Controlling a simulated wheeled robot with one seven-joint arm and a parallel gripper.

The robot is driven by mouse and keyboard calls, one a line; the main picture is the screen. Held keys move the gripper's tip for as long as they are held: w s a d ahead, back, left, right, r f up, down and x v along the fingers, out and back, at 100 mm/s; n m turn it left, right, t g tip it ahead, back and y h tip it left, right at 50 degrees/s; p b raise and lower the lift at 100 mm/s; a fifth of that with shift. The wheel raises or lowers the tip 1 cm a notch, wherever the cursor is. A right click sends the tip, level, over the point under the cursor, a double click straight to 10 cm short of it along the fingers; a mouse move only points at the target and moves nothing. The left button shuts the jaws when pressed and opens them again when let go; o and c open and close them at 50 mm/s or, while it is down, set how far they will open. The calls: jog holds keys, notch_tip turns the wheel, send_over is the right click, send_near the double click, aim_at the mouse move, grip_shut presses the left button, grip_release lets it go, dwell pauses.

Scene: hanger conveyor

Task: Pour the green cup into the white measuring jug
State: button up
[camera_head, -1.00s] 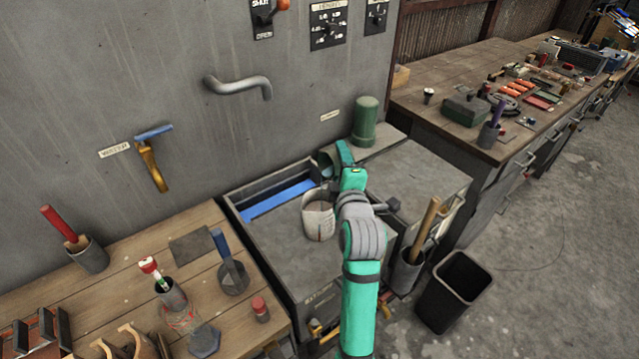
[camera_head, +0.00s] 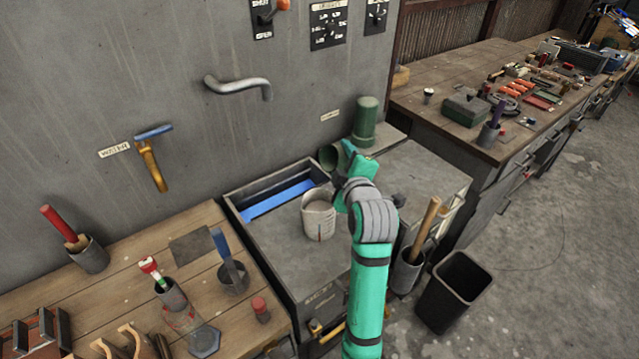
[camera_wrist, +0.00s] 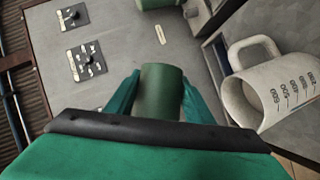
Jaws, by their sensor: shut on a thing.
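My gripper (camera_wrist: 161,84) is shut on the green cup (camera_wrist: 162,92), with a finger on each side of it. In the head view the cup (camera_head: 330,157) is tilted, its dark mouth facing left and toward the camera. It is held above and behind the white measuring jug (camera_head: 319,218), apart from it. The jug stands upright on the grey cabinet top, partly covered on its right by my arm. In the wrist view the jug (camera_wrist: 272,92) is at the right, with its handle and black scale marks showing. I cannot tell what is inside the cup.
A green cylinder (camera_head: 366,120) stands behind my gripper by the wall. A blue-lined open trough (camera_head: 278,198) lies left of the jug. A wooden bench (camera_head: 190,255) with tool holders is at left. A black bin (camera_head: 455,292) stands right of my arm.

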dwell(0.3)
jog(key=shift+r+m+g+y, duration=0.1)
jog(key=shift+m+g+y, duration=0.2)
jog(key=shift+m+g, duration=0.35)
jog(key=shift+m+g+y, duration=0.45)
jog(key=shift+m+y, duration=0.05)
jog(key=shift+m, duration=0.65)
jog(key=shift+s+a+f+m+g+y, duration=0.2)
jog(key=shift+m+g+y, duration=0.25)
jog(key=shift+m, duration=0.15)
jog(key=shift+s+a+f+m+g+y, duration=0.1)
jog(key=shift+a+f+m+g+y, duration=0.1)
jog(key=shift+m+g+y, duration=0.3)
jog(key=shift+a+f+m, duration=0.15)
jog(key=shift+m, duration=0.25)
